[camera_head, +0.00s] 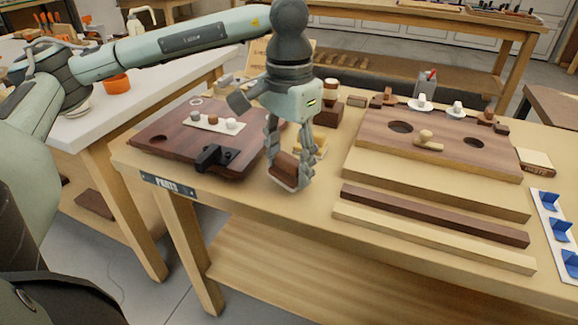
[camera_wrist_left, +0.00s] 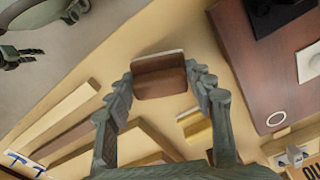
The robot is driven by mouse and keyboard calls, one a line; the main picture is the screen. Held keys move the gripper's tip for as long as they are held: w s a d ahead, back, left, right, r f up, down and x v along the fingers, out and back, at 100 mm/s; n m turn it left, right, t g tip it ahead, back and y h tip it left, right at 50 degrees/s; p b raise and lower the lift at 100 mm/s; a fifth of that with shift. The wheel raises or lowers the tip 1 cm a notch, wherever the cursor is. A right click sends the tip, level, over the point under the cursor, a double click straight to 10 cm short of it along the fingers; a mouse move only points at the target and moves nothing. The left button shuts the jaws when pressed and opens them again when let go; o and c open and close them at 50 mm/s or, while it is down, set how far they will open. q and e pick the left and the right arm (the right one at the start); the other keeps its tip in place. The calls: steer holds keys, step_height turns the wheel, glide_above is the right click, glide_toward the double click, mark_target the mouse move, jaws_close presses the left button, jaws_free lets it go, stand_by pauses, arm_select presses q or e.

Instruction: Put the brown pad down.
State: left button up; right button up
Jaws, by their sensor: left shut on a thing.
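The brown pad (camera_head: 285,168) is a small reddish-brown block with a pale layer along one side. My left gripper (camera_head: 290,170) is shut on it, one finger on each side, over the front part of the bench between the dark board and the long strips. In the left wrist view the pad (camera_wrist_left: 160,78) sits between the two fingertips (camera_wrist_left: 160,85) with its pale edge on the far side. I cannot tell for sure whether its underside touches the bench top.
A dark reddish board (camera_head: 180,128) with a black clamp (camera_head: 214,157) lies left of the gripper. Long wooden strips (camera_head: 430,238) and a board with holes (camera_head: 440,145) lie right. Blue-and-white parts (camera_head: 560,230) are at the right edge. Bare bench shows around the pad.

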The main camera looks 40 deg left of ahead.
arm_select(q)
steer(key=shift+f, duration=0.7)
arm_select(e)
steer(key=shift+f, duration=0.15)
arm_select(q)
steer(key=shift+f, duration=0.1)
steer(key=o, duration=1)
arm_select(e)
steer(key=shift+r, duration=0.4)
